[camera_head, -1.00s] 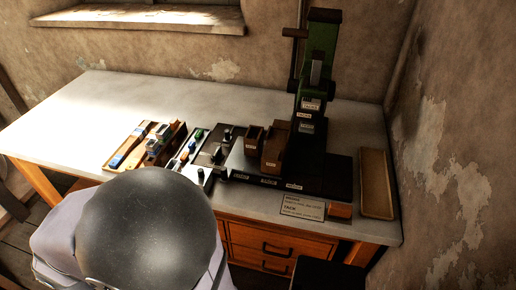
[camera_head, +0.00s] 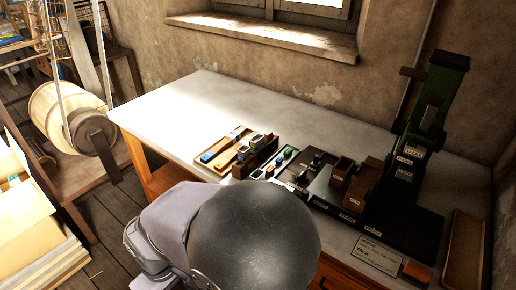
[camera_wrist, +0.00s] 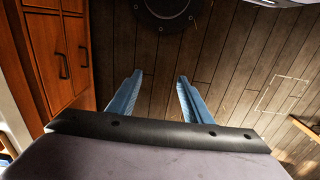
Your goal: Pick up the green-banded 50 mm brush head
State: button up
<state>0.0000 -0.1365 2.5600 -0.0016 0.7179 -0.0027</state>
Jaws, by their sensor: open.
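Small brush-head-like pieces lie on the table in the head view, too small to read their sizes. A green piece (camera_head: 289,152) lies in a narrow dark tray near the middle of the table. Blue and greenish pieces (camera_head: 257,141) sit in the wooden rack (camera_head: 225,160) to its left. I cannot tell which one is the green-banded 50 mm brush head. My gripper (camera_wrist: 160,78) shows in the wrist view with its two blue fingers apart and nothing between them. It points at the plank floor beside the drawers, away from the pieces.
A long wooden tray (camera_head: 465,250) lies at the far right. The table (camera_head: 215,100) is bare at the back left. Orange drawers (camera_wrist: 62,60) stand left in the wrist view.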

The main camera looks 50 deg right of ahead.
jog(key=w+d+r+n+p, duration=0.4)
jog(key=w+d+r, duration=0.2)
jog(key=w+d, duration=0.3)
jog(key=n+h+p, duration=0.4)
jog(key=n+p, duration=0.6)
jog(key=n, duration=0.4)
send_near(257, 140)
jog(key=s, duration=0.1)
jog(key=shift+w+p+x, duration=0.2)
jog(key=shift+p+x, duration=0.65)
jog(key=shift+x, duration=1)
jog(key=shift+w+p+x, duration=0.2)
jog(key=shift+p+x, duration=0.6)
jog(key=shift+x, duration=1.05)
jog(key=shift+a, duration=0.15)
grip_shut()
